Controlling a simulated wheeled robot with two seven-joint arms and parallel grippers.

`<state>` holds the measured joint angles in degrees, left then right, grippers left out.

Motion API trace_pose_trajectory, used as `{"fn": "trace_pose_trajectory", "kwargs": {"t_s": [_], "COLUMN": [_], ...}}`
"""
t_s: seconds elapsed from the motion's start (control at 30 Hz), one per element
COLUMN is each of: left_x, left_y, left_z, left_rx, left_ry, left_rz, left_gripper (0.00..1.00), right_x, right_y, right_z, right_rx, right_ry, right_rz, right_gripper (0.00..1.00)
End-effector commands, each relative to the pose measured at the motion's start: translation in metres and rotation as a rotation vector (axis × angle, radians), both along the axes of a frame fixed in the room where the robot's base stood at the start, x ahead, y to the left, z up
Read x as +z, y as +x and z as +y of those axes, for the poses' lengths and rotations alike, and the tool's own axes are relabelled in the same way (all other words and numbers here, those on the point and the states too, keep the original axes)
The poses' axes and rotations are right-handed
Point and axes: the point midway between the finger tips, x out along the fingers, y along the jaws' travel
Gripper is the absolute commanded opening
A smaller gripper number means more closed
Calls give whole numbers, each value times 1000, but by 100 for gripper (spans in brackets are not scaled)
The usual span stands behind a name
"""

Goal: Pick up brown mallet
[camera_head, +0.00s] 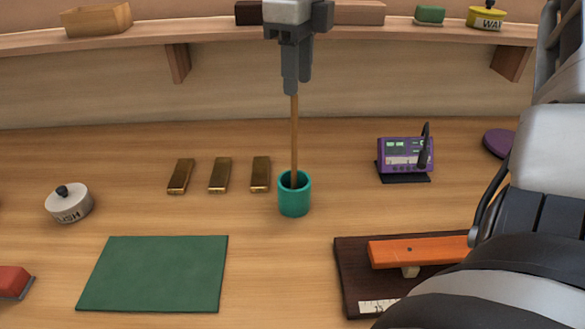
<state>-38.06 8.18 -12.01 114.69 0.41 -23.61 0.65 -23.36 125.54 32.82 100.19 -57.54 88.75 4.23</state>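The brown mallet's thin shaft (294,140) stands nearly upright in a teal cup (294,203). Its lower end is hidden inside the cup. My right gripper (297,85) points down over the top of the shaft, at the top middle of the view. Its grey fingers cover the shaft's upper end, one finger partly in front of the other. The gap between them is hidden, so I cannot tell whether they grip the shaft. My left gripper is out of view.
Several metal bars (219,176) lie left of the cup. A green mat (155,274) and a lidded white pot (69,204) are nearer left. A purple device (405,155) stands right; an orange bar (418,250) lies on a dark board (356,277). A shelf (210,38) runs behind.

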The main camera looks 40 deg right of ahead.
Motion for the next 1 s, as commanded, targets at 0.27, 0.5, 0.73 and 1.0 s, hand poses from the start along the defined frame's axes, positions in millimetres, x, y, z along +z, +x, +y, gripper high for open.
{"fn": "trace_pose_trajectory", "kwargs": {"t_s": [0.27, 0.5, 0.73, 1.0], "left_x": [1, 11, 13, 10], "left_y": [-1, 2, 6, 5], "left_z": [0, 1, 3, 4], "left_rx": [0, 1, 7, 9], "left_ry": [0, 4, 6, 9], "left_rz": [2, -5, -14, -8], "left_gripper": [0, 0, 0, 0], "right_x": [-32, -58, -84, -85], "right_y": [0, 5, 6, 7], "right_z": [0, -1, -2, -2], "right_rx": [0, -1, -1, -1], "right_ry": [1, 4, 3, 2], "right_rz": [-1, 5, 0, -1], "right_gripper": [36, 36, 36, 25]}}
